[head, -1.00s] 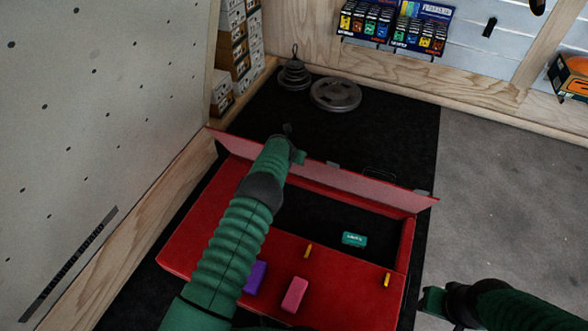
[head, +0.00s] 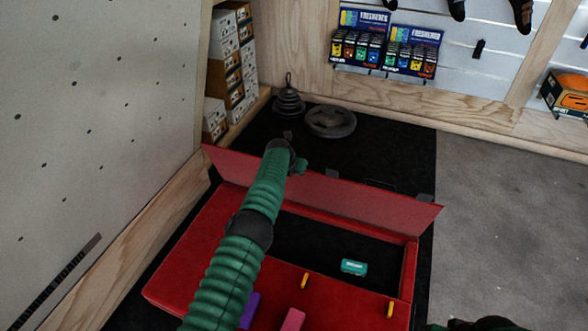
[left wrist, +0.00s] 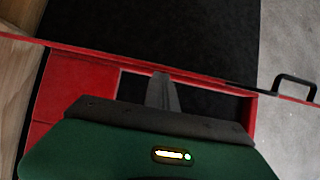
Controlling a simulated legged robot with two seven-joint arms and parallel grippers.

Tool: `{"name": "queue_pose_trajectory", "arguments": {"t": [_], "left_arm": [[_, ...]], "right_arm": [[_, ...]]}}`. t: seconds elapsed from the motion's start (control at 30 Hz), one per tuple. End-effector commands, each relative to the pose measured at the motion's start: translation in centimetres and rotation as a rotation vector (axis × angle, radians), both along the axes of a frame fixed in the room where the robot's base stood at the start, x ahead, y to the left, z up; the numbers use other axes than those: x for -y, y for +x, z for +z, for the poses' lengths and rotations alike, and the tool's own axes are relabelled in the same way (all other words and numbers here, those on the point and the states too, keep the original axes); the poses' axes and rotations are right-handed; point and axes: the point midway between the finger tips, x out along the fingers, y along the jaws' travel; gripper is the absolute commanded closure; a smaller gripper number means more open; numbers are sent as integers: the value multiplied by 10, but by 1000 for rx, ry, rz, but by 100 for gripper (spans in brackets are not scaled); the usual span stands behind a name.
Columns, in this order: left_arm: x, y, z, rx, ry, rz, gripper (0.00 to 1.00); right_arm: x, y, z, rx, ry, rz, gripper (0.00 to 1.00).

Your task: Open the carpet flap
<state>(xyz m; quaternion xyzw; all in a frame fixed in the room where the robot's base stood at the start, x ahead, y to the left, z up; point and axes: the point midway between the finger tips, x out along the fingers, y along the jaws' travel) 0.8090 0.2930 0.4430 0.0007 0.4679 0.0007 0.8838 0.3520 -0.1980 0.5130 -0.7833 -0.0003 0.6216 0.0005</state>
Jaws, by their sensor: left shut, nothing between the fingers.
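The red flap (head: 385,197) is a long panel along the far side of a red box (head: 200,250). It stands raised, and the box's dark opening (head: 310,240) shows in front of it. In the left wrist view the flap (left wrist: 90,57) is a thin red strip across the picture. My left gripper (head: 298,165) overlaps the flap's upper edge, left of its middle; contact is unclear. Its fingers (left wrist: 162,92) are shut and empty in the left wrist view. My right arm's dark end (head: 485,324) only just shows at the bottom right; its jaws are hidden.
A teal block (head: 354,267) lies inside the opening. Pink (head: 292,319) and purple (head: 250,310) blocks sit on the box's front. Weight plates (head: 330,121) lie on the black mat behind. A perforated wall (head: 90,100) stands left; grey floor (head: 500,210) at right is clear.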

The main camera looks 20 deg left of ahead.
Motion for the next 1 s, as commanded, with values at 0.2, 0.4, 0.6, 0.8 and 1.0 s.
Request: {"name": "queue_pose_trajectory", "arguments": {"t": [0.2, 0.4, 0.6, 0.8, 1.0], "left_arm": [[-1, -9, 26, 2, -3, 5, 100], [2, -32, 56, -1, -3, 2, 100], [2, -63, 105, 1, -2, 1, 100], [2, -87, 134, -1, 1, 1, 100], [2, -94, 140, -2, 3, -1, 100]], "right_arm": [[0, 0, 28, 0, 0, 0, 68], [0, 0, 53, 0, 0, 0, 68], [0, 0, 80, 0, 0, 0, 68], [0, 0, 95, 0, 0, 0, 68], [0, 0, 96, 0, 0, 0, 68]]}}
